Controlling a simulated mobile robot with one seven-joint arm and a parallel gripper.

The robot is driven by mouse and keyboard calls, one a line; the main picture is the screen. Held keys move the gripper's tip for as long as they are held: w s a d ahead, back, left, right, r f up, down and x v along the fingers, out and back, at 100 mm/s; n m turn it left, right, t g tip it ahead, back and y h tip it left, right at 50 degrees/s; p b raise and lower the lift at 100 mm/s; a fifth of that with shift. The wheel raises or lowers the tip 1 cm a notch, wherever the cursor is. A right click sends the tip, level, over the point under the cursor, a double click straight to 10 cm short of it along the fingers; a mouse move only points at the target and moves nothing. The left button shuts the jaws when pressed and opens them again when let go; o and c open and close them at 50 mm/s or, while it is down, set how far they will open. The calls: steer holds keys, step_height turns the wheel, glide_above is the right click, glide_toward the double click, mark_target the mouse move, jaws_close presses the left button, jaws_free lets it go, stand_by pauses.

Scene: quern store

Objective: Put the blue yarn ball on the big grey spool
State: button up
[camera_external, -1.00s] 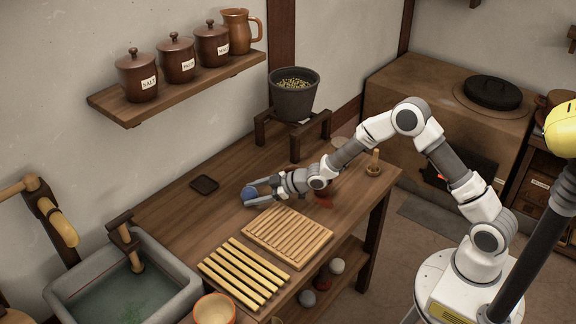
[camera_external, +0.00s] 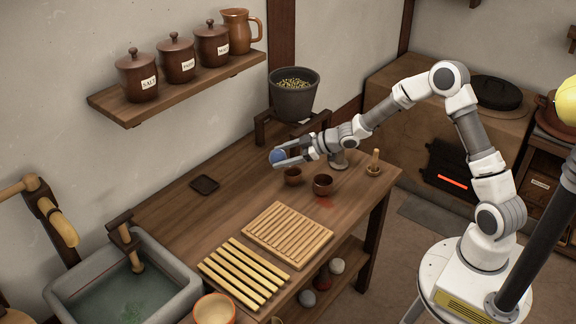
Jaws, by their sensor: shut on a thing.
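The blue yarn ball (camera_external: 275,157) is held between the fingertips of my gripper (camera_external: 281,157), which is shut on it. The ball is above the wooden table, left of my wrist and below the dark grain pot. A grey, spool-like thing (camera_external: 338,162) stands on the table behind my forearm, to the right of the ball. It is partly hidden by my arm, and I cannot tell surely that it is the big grey spool. The ball is well apart from it.
Two small brown cups (camera_external: 323,184) stand below my gripper. A mortar with a pestle (camera_external: 374,165) is at the right. A dark pot (camera_external: 294,94) sits on a wooden stand at the back. Slatted racks (camera_external: 288,236) lie in front. The table's left middle is mostly clear.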

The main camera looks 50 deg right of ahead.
steer(key=s+d+r+m+h+p, duration=0.1)
steer(key=s+d+r+p, duration=0.25)
steer(key=d, duration=0.65)
steer(key=s+d+r+p, duration=0.2)
steer(key=d+r+p, duration=0.15)
steer(key=d, duration=0.55)
steer(key=s+d+r+m+t+h+p, duration=0.1)
steer(key=s+d+r+p, duration=0.25)
steer(key=s+d, duration=0.8)
steer(key=b, duration=0.4)
glide_above(340, 154)
steer(key=d, duration=0.3)
steer(key=f, duration=0.6)
steer(key=shift+a+f, duration=0.2)
steer(key=shift+a, duration=0.05)
steer(key=shift+f+b, duration=0.65)
steer(key=shift+f, duration=1.3)
steer(key=shift+f, duration=0.15)
steer(key=o, duration=1.4)
steer(key=shift+c, duration=0.2)
